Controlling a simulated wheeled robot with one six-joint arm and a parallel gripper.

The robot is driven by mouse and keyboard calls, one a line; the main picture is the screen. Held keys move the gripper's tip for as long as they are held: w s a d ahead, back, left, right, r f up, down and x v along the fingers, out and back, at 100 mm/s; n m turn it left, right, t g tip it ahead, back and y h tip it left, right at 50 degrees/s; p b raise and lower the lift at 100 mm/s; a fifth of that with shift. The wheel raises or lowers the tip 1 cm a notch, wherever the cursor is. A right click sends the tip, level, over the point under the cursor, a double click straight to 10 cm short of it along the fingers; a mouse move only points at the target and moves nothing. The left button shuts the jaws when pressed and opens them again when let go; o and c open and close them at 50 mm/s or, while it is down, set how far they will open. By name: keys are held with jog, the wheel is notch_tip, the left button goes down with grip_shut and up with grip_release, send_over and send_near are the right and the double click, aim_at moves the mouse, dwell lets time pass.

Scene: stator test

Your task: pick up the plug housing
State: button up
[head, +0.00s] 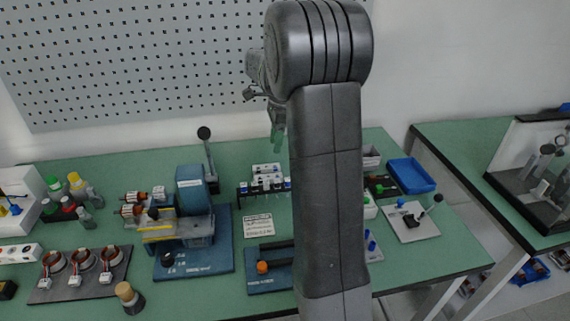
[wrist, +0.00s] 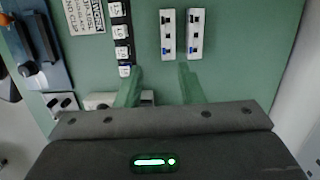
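My gripper (wrist: 160,68) has two green fingers set well apart with nothing between them. In the head view its green finger (head: 277,128) points down above the table, behind my arm. Two slim white blocks (wrist: 167,34) (wrist: 195,34) with black and blue parts lie side by side just beyond the fingertips in the wrist view. I cannot tell for sure which part is the plug housing; these blocks may include it. White pieces (head: 267,169) also show below the gripper in the head view, partly hidden by my arm.
A black strip with white labelled cubes (wrist: 121,32) lies left of the blocks. A blue-based press (head: 195,255), a motor-ring board (head: 80,275) and a blue tray (head: 411,176) stand on the green table (head: 140,170). Green surface right of the blocks is clear.

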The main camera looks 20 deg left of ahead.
jog(key=a, duration=0.1)
send_over(271, 177)
notch_tip(271, 177, down, 8)
jog(key=shift+w+f, duration=0.1)
jog(key=shift+f, duration=0.1)
jog(key=shift+a+f, duration=0.2)
jog(key=shift+f, duration=1.15)
jog(key=shift+a+f, duration=0.15)
jog(key=shift+f, duration=1.15)
jog(key=c, duration=0.7)
